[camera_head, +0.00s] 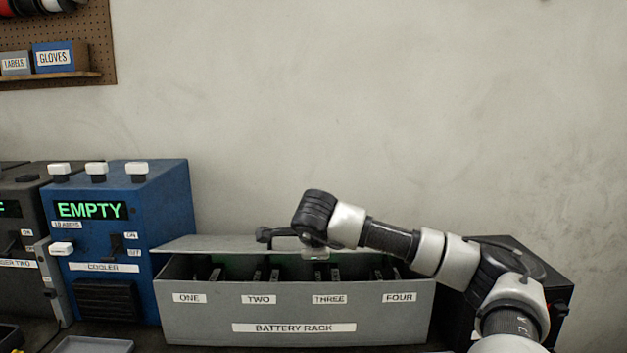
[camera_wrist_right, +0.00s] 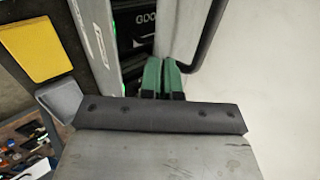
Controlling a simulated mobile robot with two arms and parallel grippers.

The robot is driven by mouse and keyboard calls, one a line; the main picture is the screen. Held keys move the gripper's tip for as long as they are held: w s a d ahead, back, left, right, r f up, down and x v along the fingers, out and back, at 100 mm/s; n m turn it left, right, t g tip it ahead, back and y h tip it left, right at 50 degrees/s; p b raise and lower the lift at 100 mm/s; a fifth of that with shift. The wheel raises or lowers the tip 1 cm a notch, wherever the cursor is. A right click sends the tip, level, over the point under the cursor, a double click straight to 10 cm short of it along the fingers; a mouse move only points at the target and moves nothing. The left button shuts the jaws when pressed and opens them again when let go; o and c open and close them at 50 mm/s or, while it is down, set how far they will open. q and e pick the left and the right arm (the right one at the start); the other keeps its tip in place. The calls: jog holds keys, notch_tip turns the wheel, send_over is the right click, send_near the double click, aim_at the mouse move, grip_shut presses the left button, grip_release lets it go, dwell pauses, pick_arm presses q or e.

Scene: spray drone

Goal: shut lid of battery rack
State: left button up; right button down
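The grey battery rack (camera_head: 210,320) stands on the bench, its front labelled ONE to FOUR. Its grey lid (camera_head: 195,244) is raised along the back, so the dark slots show below it. A dark handle (camera_head: 275,235) is on the lid; in the right wrist view the lid (camera_wrist_right: 178,30) and handle (camera_wrist_right: 208,40) are close by. My right gripper (camera_head: 316,255) is over the opening at the lid, its tips hard to see from the head. In the right wrist view its green fingers (camera_wrist_right: 163,78) are together beside the lid. My left gripper is out of view.
A blue cooler (camera_head: 175,230) showing EMPTY stands left of the rack. A dark box (camera_head: 545,265) stands at its right, partly behind my right arm. A grey tray (camera_head: 92,345) lies at front left. The wall above the rack is clear.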

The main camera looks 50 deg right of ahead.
jog(key=f+b, duration=0.1)
jog(key=f, duration=0.1)
jog(key=f+b, duration=0.1)
jog(key=f, duration=0.1)
jog(key=shift+s+a+b, duration=0.25)
jog(key=shift+a+b, duration=0.05)
jog(key=shift+b, duration=0.05)
jog(key=shift+r, duration=0.15)
